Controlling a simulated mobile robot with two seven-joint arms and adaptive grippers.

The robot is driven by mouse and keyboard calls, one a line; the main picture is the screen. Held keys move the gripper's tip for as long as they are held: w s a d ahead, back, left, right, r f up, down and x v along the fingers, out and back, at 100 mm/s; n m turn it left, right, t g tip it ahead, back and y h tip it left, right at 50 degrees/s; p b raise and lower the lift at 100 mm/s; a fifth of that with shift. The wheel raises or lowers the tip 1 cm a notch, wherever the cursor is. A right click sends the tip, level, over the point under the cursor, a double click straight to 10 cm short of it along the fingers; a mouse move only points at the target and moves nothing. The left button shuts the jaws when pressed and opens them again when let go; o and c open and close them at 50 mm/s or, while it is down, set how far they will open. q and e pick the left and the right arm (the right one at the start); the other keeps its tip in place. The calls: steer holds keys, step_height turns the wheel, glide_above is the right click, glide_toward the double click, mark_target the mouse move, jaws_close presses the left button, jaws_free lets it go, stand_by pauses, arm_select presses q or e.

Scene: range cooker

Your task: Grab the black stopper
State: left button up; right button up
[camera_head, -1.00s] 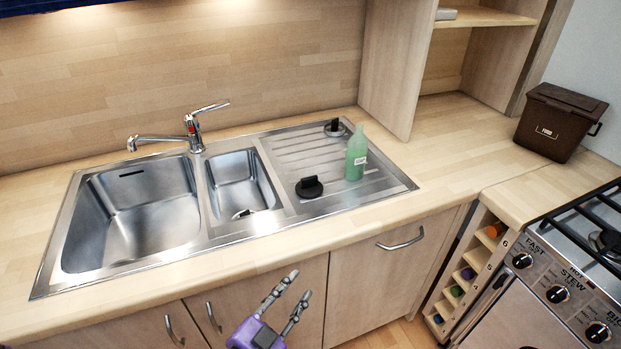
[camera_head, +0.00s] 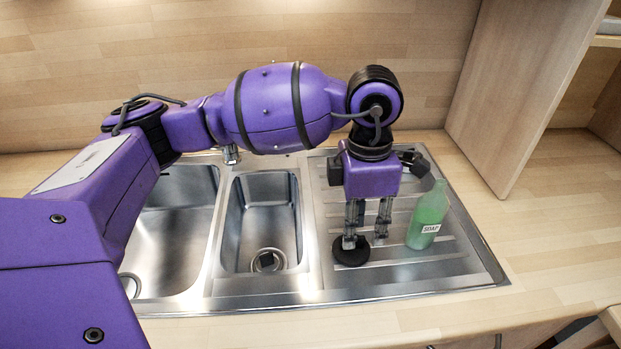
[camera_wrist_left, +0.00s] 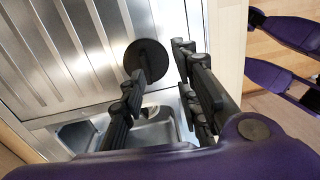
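A round black stopper (camera_head: 351,254) lies on the steel drainboard in the head view, at the front left of the ribbed area. In the left wrist view the stopper (camera_wrist_left: 150,58) shows as a dark disc, partly covered by a finger. My left gripper (camera_head: 366,238) points down over it, with one finger in front of the stopper's upper part. In the left wrist view my left gripper (camera_wrist_left: 160,62) has its fingers apart, with a gap between them. I cannot tell whether a finger touches the stopper.
A green soap bottle (camera_head: 428,215) stands upright just right of my left gripper. The small basin (camera_head: 262,222) and the large basin (camera_head: 170,235) lie to the left. A wooden panel (camera_head: 535,80) rises at the right. The right counter (camera_head: 560,220) is clear.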

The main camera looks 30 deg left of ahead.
arm_select(q)
steer(key=shift+w+a+r+y, duration=0.3)
steer(key=shift+w+a+r, duration=0.1)
steer(key=shift+w+a, duration=0.25)
steer(key=shift+w+a+f+t, duration=0.1)
steer(key=shift+a+f+t, duration=0.1)
steer(key=shift+t, duration=0.1)
step_height(320, 180, down, 7)
steer(key=shift+d+r+p, duration=0.1)
steer(key=shift+p, duration=0.25)
jaws_close()
